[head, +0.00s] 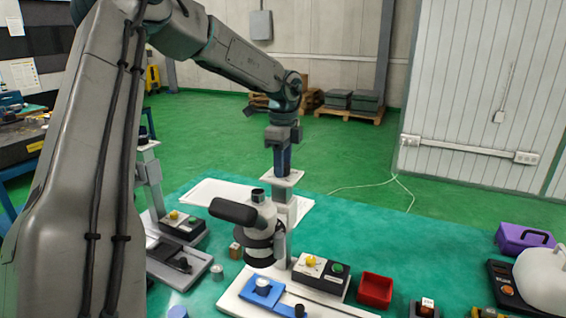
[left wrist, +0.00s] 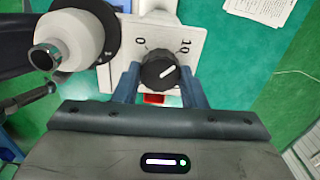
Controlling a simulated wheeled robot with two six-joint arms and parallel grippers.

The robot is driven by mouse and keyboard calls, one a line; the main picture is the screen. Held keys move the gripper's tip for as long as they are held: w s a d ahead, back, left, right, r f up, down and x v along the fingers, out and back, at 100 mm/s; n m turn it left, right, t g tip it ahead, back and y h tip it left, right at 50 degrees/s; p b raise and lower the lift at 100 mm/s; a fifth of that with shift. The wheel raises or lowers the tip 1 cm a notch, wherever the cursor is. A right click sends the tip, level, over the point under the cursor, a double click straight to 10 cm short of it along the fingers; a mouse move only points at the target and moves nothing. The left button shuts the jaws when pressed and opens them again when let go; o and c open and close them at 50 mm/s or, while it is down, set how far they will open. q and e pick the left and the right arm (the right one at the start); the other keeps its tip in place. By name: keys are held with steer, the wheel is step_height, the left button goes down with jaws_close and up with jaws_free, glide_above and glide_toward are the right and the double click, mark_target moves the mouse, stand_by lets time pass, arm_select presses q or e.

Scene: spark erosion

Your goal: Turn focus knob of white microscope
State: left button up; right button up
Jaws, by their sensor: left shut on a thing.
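The white microscope (head: 262,222) stands on the teal table, with a black tube angled to the left and a blue slide block (head: 262,291) on its base. Its focus knob (left wrist: 158,71) is black and round with a white pointer line, on a white plate marked 0 and 10. The pointer aims up and to the right, towards the 10 side. My left gripper (head: 283,158) reaches down from above onto the plate (head: 284,178). In the left wrist view its blue fingers (left wrist: 160,82) are shut on the knob, one on each side. My right gripper is not in view.
A button box (head: 321,272) and a red bin (head: 375,289) stand right of the microscope. A second stand (head: 150,175) and button box (head: 183,226) are at left. A purple case (head: 522,238) is at far right. A white sheet (head: 215,193) lies behind the microscope.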

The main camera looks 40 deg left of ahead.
arm_select(q)
steer(key=shift+n, duration=0.6)
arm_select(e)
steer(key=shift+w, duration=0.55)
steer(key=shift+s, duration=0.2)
arm_select(q)
steer(key=o, duration=1)
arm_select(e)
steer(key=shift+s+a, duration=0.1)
arm_select(q)
steer(key=shift+r, duration=0.2)
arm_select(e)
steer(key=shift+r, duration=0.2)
arm_select(q)
step_height(320, 180, up, 10)
steer(key=p, duration=1)
steer(key=shift+r+p, duration=0.25)
steer(key=shift+p, duration=0.15)
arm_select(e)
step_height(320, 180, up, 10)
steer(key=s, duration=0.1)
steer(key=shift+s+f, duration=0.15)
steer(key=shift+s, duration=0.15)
